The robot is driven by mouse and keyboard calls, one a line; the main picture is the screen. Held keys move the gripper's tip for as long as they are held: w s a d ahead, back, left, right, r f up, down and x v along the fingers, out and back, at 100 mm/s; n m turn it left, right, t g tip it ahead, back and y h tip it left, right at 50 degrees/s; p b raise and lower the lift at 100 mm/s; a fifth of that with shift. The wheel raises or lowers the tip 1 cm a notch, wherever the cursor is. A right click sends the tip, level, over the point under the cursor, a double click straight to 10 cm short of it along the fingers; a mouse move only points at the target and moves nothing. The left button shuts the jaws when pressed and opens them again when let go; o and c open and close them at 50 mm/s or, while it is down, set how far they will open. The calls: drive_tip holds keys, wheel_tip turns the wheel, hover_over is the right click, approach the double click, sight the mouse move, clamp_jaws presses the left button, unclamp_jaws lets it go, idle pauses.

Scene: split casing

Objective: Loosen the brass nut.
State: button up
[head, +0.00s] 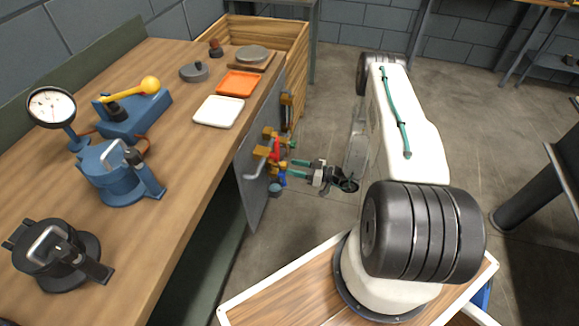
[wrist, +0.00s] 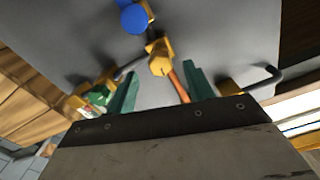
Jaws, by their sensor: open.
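A brass nut (wrist: 161,66) shows in the wrist view on a copper-coloured pipe (wrist: 180,87), beside other brass fittings on a grey upright panel (wrist: 215,35). My gripper (wrist: 160,80) is open, with one teal finger on each side of the nut and a gap between each finger and the nut. I cannot tell how far the fingertips reach past it. In the head view my gripper (head: 288,168) points left at the panel (head: 250,185) on the bench's side. The nut cannot be made out clearly there among the fittings.
A blue knob (wrist: 133,18), a green-handled fitting (wrist: 98,97) and a dark bent pipe (wrist: 262,80) surround the nut. The workbench (head: 170,175) carries blue and black devices, a gauge (head: 52,105) and white and orange trays.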

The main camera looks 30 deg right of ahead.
drive_tip(key=shift+v, duration=2.35)
